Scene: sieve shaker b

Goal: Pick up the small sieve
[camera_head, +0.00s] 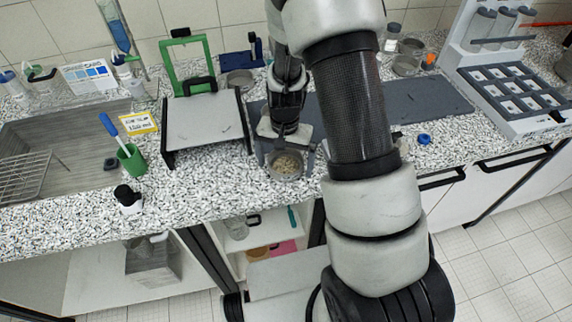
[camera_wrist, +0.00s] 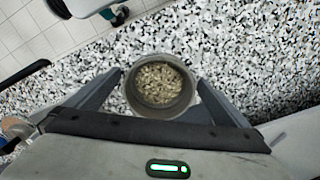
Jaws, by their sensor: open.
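The small sieve (camera_wrist: 160,108) is a round grey metal cup with coarse tan grains in it. It stands on the speckled countertop near the front edge. In the head view the sieve (camera_head: 285,176) shows just below my gripper (camera_head: 286,158). In the wrist view my gripper (camera_wrist: 160,92) is open, with one finger on the left and one on the right of the sieve. The near side of the sieve is close to the palm. I cannot tell the height of the fingers against the rim.
A grey platform (camera_head: 205,122) on black legs stands left of the sieve, with a green frame (camera_head: 187,62) behind. A green cup (camera_head: 132,158) is farther left. A dark mat (camera_head: 430,98) and a white rack (camera_head: 508,95) lie right. A blue cap (camera_head: 424,139) sits near the front edge.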

